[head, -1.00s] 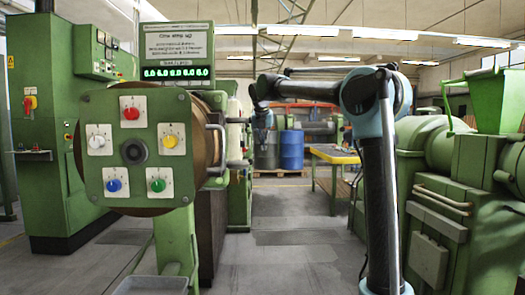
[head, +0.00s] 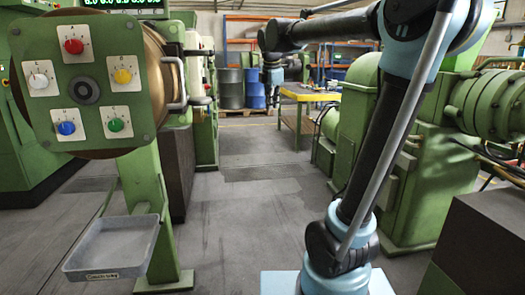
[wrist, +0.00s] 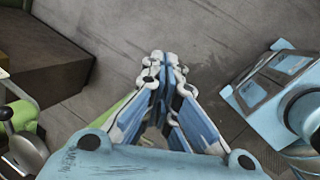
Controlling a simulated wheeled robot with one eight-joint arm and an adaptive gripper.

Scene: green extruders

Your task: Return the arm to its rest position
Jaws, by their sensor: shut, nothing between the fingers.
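My arm rises from its base at the lower right of the head view, bends at the top right and reaches back to the left. My gripper (head: 272,91) hangs at the end of the arm, pointing down, right of the green control panel (head: 104,122) and apart from it. In the wrist view my gripper (wrist: 164,62) has its fingers together over the grey floor, with nothing between them.
The panel carries coloured knobs, with a grey tray (head: 112,247) below it. A green machine (head: 425,170) stands close on the right. A yellow-topped table (head: 307,93) and a blue drum (head: 255,95) are further back. The floor (head: 250,215) between is clear.

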